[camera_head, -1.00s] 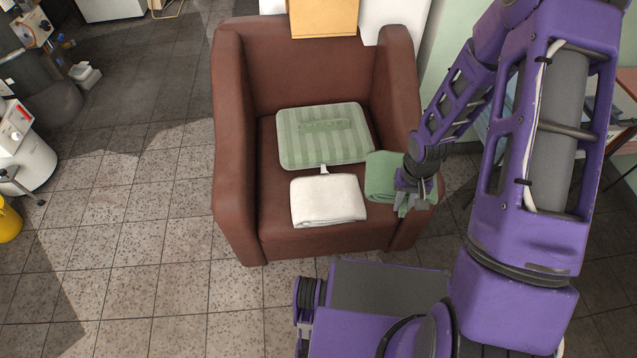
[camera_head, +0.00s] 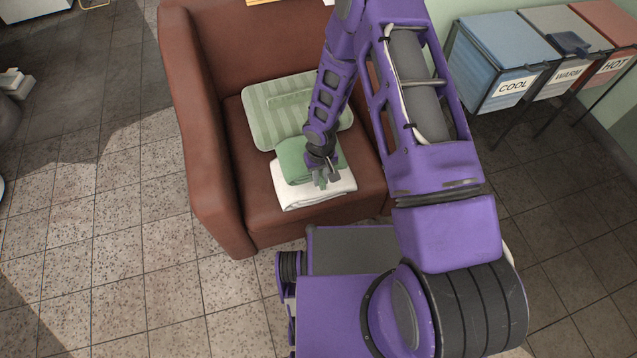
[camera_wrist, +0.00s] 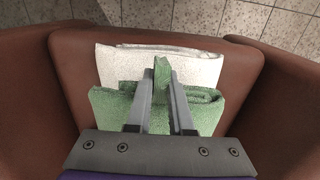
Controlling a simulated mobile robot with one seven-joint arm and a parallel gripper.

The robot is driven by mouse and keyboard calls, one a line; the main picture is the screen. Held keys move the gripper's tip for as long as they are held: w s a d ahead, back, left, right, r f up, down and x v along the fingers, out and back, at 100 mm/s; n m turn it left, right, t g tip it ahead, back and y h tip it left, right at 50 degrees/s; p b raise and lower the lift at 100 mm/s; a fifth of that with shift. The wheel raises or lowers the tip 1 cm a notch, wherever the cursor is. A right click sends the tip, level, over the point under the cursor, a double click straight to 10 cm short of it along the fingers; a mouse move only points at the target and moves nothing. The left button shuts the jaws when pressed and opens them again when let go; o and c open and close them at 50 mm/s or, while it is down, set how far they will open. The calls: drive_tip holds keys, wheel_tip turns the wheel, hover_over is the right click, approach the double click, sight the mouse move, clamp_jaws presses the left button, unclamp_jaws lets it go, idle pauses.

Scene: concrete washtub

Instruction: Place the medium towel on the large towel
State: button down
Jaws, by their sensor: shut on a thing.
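The plain green folded towel (camera_head: 292,160) is in my gripper (camera_head: 322,178). In the wrist view, the fingers (camera_wrist: 161,75) are shut on a raised fold of this green towel (camera_wrist: 110,106). It is over the back part of a white folded towel (camera_head: 305,196), whose front edge shows in the head view. The white towel also shows in the wrist view (camera_wrist: 205,66). I cannot tell whether the green towel rests on it or hangs just above. A broader striped pale-green towel (camera_head: 265,112) lies further back on the seat, partly hidden by my arm.
The towels are on a brown armchair (camera_head: 193,150) with raised arms on both sides. Blue, grey and red lidded bins (camera_head: 505,65) stand at the right.

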sight(321, 193)
drive_tip(key=shift+f+b, duration=0.45)
drive_tip(key=shift+f, duration=2.2)
drive_tip(key=c, duration=0.8)
unclamp_jaws()
wheel_tip(321, 193, up, 12)
drive_tip(key=shift+r+p, duration=0.15)
drive_tip(key=shift+p, duration=1.05)
